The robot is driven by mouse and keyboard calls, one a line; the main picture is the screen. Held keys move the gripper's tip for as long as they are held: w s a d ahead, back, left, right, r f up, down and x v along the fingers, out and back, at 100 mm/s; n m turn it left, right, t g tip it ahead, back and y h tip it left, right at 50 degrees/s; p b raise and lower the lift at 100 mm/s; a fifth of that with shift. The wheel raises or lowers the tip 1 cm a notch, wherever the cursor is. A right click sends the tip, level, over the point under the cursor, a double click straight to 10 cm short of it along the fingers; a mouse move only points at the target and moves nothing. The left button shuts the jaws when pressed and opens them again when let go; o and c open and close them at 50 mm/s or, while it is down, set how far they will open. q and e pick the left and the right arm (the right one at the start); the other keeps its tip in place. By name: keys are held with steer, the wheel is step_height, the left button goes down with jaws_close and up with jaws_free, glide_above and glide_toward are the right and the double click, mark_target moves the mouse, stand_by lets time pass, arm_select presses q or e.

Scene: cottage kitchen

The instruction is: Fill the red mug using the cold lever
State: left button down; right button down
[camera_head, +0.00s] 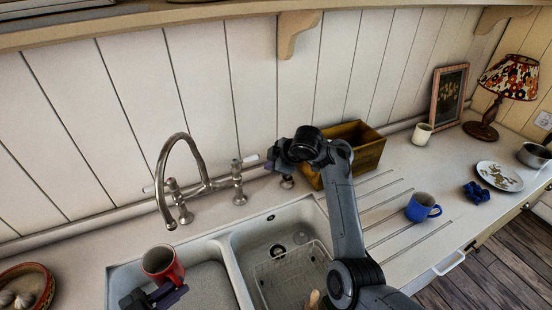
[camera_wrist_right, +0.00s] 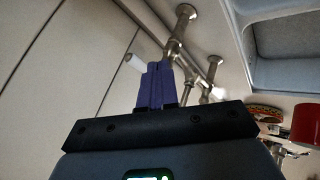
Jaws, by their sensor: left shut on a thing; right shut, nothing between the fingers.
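The red mug (camera_head: 160,266) is upright over the left sink basin, its opening just below the spout tip (camera_head: 171,225) in the head view. My left gripper (camera_head: 172,293) is shut on the mug's near right side. The tap (camera_head: 183,146) has two white-tipped levers, a left one (camera_head: 149,188) and a right one (camera_head: 251,158). I cannot read any hot or cold mark. My right gripper (camera_head: 270,165) is shut and empty beside the right lever's tip. In the right wrist view its purple fingers (camera_wrist_right: 155,86) are close to a white lever tip (camera_wrist_right: 135,62); contact is unclear.
The right basin (camera_head: 273,231) holds a wire rack (camera_head: 290,268). A wooden box (camera_head: 362,160) stands behind my right arm. A blue mug (camera_head: 421,207) is on the drainboard. A bowl (camera_head: 24,286) sits at the far left. The wall is close behind the tap.

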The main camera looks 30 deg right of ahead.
steer(key=shift+d+v, duration=0.15)
steer(key=shift+v, duration=1.1)
steer(key=shift+d+v, duration=0.15)
steer(key=shift+v, duration=1.1)
steer(key=shift+w, duration=0.1)
